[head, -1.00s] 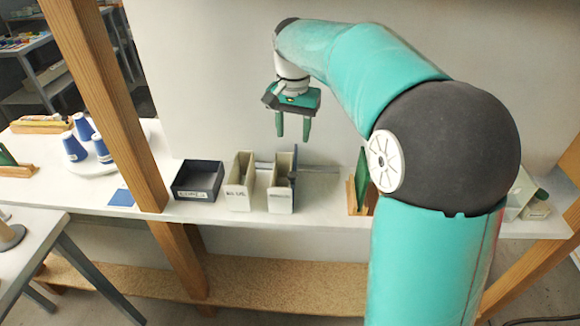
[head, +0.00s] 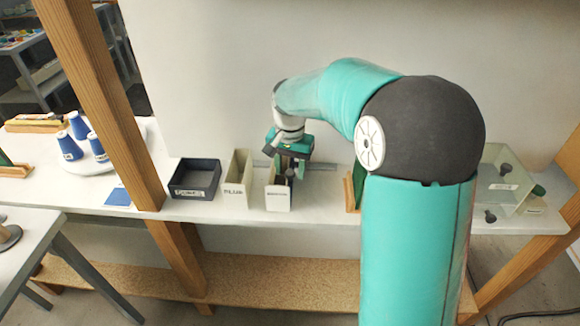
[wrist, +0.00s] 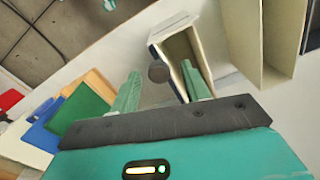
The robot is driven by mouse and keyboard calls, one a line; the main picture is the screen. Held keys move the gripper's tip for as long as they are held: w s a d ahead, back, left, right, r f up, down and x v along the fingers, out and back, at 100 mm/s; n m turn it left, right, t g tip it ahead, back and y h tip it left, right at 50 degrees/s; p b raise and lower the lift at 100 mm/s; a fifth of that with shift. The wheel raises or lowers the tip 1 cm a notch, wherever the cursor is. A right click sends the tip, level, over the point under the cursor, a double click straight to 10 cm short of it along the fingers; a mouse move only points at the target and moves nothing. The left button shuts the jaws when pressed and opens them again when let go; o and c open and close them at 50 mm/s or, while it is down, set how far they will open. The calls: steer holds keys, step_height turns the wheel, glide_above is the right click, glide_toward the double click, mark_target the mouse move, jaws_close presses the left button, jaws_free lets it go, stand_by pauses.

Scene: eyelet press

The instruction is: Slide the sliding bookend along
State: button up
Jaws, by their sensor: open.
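The sliding bookend is mostly hidden behind my gripper (head: 287,168) in the head view. What seems to be its dark round knob (wrist: 158,73) shows in the wrist view, between my two green fingers. The grey rail (head: 322,167) runs along the shelf to the right of it. My gripper is open and points down at the right cream file box (head: 278,198). In the wrist view one finger reaches over the opening of a cream box (wrist: 180,50), and the other is on the knob's far side. I cannot tell whether either finger touches the knob.
A second cream file box (head: 236,180) and a dark open box (head: 195,180) stand to the left. A green panel in a wooden stand (head: 352,190) is to the right. A wooden post (head: 105,110) crosses the shelf at left. A clear bin (head: 500,180) stands at far right.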

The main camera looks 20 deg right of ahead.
steer(key=shift+r, duration=0.1)
jaws_close()
steer(key=s+d, duration=0.3)
steer(key=d, duration=0.7)
steer(key=shift+s, duration=0.15)
jaws_free()
steer(key=shift+d, duration=0.15)
step_height(320, 180, up, 14)
steer(key=shift+a, duration=0.2)
